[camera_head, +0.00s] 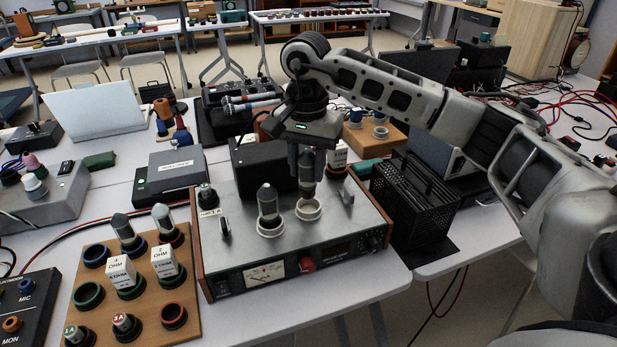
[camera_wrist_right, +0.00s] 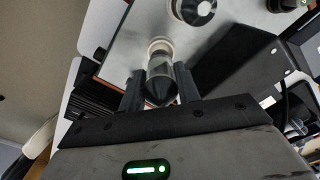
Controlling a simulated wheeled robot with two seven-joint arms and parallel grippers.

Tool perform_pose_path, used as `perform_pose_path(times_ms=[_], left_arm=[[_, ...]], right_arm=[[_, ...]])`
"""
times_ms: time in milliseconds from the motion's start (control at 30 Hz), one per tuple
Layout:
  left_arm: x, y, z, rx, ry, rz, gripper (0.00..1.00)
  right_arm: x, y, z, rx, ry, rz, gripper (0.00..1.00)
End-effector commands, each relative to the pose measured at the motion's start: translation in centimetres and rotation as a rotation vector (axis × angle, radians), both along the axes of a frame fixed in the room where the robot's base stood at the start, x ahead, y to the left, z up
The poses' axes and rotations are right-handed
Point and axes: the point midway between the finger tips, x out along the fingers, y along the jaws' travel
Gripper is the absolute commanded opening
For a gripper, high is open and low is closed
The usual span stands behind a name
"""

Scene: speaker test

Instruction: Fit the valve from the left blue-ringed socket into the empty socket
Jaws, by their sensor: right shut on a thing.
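My right gripper (camera_head: 307,168) is shut on a dark grey valve (camera_head: 306,185), upright at the right white-ringed socket (camera_head: 308,210) on top of the silver amplifier (camera_head: 240,245). In the right wrist view the valve (camera_wrist_right: 161,72) is between the fingers (camera_wrist_right: 160,90), its far end at the white ring (camera_wrist_right: 160,45). I cannot tell whether it is fully seated. Another valve (camera_head: 267,203) stands in the left white-ringed socket (camera_head: 270,229). On the wooden board, the left blue-ringed socket (camera_head: 96,255) is empty. My left gripper is not in view.
The wooden board (camera_head: 190,325) also holds two grey valves (camera_head: 124,230), white blocks (camera_head: 121,270) and coloured rings.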

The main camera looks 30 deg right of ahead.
Motion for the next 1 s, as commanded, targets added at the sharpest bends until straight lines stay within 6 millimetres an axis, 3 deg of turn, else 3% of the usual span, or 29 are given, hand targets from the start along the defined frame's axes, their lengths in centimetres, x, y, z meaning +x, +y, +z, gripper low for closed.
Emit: perform_pose_path(times_ms=[300,800,833,900,1000], left_arm=[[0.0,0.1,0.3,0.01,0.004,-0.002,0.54],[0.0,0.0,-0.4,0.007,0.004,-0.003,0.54],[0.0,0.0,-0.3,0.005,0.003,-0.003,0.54],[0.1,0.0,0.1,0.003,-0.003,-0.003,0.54],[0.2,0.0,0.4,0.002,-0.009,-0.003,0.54]], right_arm=[[0.3,-0.6,-3.7,-0.001,0.002,0.0,0.09],[0.3,-0.6,-4.7,-0.001,-0.001,0.0,0.09],[0.3,-0.6,-4.7,-0.001,-0.001,0.0,0.35],[0.3,-0.6,-4.6,0.0,0.0,0.0,0.54],[0.3,-0.6,-4.6,-0.001,0.001,0.0,0.54]])
